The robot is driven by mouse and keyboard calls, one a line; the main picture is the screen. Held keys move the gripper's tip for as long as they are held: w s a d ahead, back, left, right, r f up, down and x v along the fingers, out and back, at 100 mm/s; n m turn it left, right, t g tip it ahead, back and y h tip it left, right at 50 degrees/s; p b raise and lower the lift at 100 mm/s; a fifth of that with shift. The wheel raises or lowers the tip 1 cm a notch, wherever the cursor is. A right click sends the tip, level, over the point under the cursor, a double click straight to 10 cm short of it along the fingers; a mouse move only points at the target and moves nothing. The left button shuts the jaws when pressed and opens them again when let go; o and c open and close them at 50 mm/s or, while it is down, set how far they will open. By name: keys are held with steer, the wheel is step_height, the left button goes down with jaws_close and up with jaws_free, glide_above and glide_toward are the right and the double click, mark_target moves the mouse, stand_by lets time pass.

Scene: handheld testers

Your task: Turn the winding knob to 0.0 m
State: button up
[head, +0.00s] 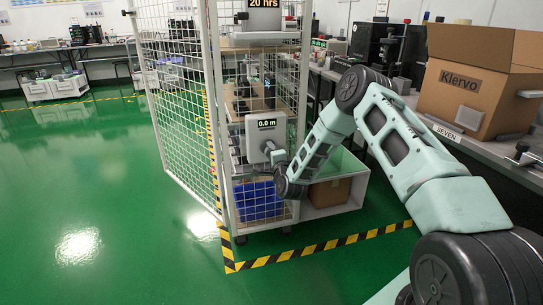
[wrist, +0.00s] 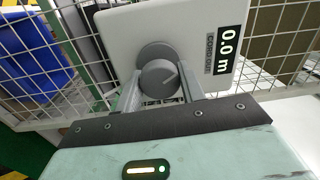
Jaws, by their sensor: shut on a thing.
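In the wrist view the tester's face (wrist: 205,45) shows the same "0.0 m" display (wrist: 229,38). In the head view my gripper (head: 277,158) is at the tester's lower right, and the knob is hidden there.
The cage's mesh door (head: 175,100) stands open at the left. Another unit reading "20 hrs" (head: 264,14) is on top. A blue bin (head: 258,199) sits below the tester. A bench with a "Klervo" box (head: 460,100) is at right. The green floor at left is clear.

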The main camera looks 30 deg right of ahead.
steer(key=m+b, duration=0.1)
steer(key=m, duration=0.5)
steer(key=shift+a, duration=0.1)
steer(key=shift+m, duration=0.3)
stand_by(0.3)
steer(key=o, duration=1)
steer(key=shift+c, duration=0.2)
steer(key=p+v, duration=0.2)
steer(key=v, duration=1.5)
steer(key=shift+a+p, duration=0.2)
steer(key=shift+p, duration=0.1)
steer(key=shift+s+f, duration=0.1)
steer(key=shift+s, duration=0.05)
